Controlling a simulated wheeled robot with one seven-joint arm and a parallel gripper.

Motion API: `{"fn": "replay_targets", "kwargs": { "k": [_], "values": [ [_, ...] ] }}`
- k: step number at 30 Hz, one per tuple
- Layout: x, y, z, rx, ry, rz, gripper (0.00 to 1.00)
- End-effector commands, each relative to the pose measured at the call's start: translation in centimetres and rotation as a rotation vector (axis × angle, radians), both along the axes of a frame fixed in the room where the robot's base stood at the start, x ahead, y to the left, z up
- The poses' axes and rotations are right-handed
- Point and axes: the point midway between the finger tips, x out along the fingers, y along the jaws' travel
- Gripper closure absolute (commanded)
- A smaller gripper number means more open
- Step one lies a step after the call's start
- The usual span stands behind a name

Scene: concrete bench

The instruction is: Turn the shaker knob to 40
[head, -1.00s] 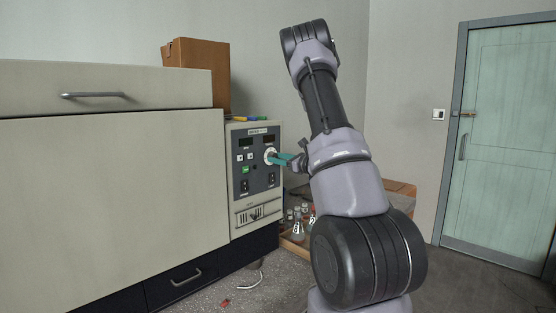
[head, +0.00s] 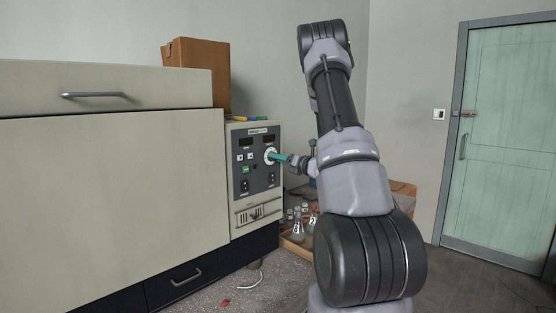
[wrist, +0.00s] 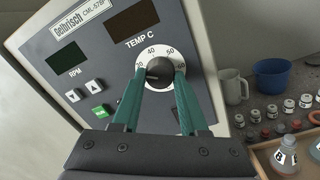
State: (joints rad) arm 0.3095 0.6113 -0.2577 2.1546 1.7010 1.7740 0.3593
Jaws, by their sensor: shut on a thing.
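The shaker (head: 254,205) has a dark control panel at the end of the bench. Its knob (wrist: 159,72) is dark and round, at the centre of a white numbered dial (wrist: 146,56) below the "TEMP C" label. My gripper (wrist: 159,76) has green fingers shut on the knob, one on each side. In the head view my gripper (head: 273,156) reaches the panel from the right, and its fingers cover part of the dial. Numbers including 40 and 60 show along the dial's top. The fingers hide its lower part, and I cannot read where the knob points.
Both displays are dark. A green button (wrist: 100,110) and arrow buttons lie left of the dial. Right of the shaker are a white mug (wrist: 234,86), a blue cup (wrist: 272,75), several small bottles, and a tray (wrist: 262,152) with flasks. A cardboard box (head: 196,68) stands behind the shaker.

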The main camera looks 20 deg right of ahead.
Motion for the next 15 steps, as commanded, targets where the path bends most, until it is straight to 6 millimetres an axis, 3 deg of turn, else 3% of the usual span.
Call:
{"fn": "replay_targets", "kwargs": {
  "k": [15],
  "values": [
    [-0.11,0.05,-0.15,0.46,0.17,-0.001,1.0]
  ]
}}
